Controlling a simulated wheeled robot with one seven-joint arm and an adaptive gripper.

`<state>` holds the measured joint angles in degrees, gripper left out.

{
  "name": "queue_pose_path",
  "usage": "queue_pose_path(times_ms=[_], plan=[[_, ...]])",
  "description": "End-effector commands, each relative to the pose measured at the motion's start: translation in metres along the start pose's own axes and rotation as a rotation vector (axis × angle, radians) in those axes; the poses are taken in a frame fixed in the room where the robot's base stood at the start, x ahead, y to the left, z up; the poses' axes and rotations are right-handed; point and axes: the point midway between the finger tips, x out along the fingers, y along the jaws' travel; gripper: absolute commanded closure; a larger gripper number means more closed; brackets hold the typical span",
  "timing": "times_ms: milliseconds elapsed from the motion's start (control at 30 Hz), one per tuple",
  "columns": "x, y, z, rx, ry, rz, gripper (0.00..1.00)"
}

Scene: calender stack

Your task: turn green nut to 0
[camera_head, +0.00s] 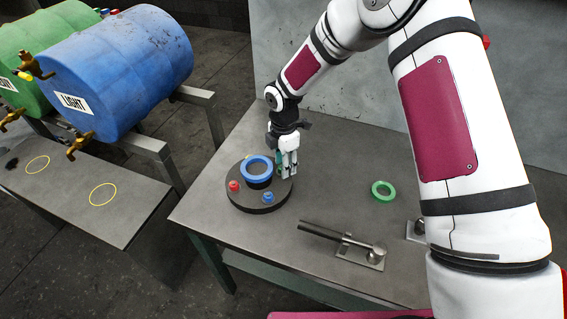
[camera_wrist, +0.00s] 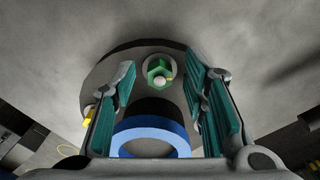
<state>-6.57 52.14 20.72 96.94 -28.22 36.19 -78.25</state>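The green nut (camera_wrist: 159,71) sits on a round dark base (camera_head: 262,207) on the table. In the wrist view it is ahead of my gripper (camera_wrist: 162,95), between the two finger lines and beyond the tips. My gripper is open, with a clear gap between the teal-padded fingers. In the head view my gripper (camera_head: 287,172) points down at the back right of the base and hides the green nut. A blue ring (camera_head: 257,160) stands raised at the base's middle. A red nut (camera_head: 233,186) and a blue nut (camera_head: 268,197) sit on the front of the base.
A loose green ring (camera_head: 383,191) lies on the table (camera_head: 215,205) to the right.

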Motion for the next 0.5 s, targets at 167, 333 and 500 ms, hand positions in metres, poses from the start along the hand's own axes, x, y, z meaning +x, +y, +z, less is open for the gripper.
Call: queue_pose_path(times_ms=[167,333,500], plan=[[0.0043,0.0002,0.0002,0.0,-0.001,0.001,0.6],[0.0042,0.0002,0.0002,0.0,-0.001,0.001,0.6],[0.0041,0.0002,0.0001,0.0,0.0,0.001,0.96]])
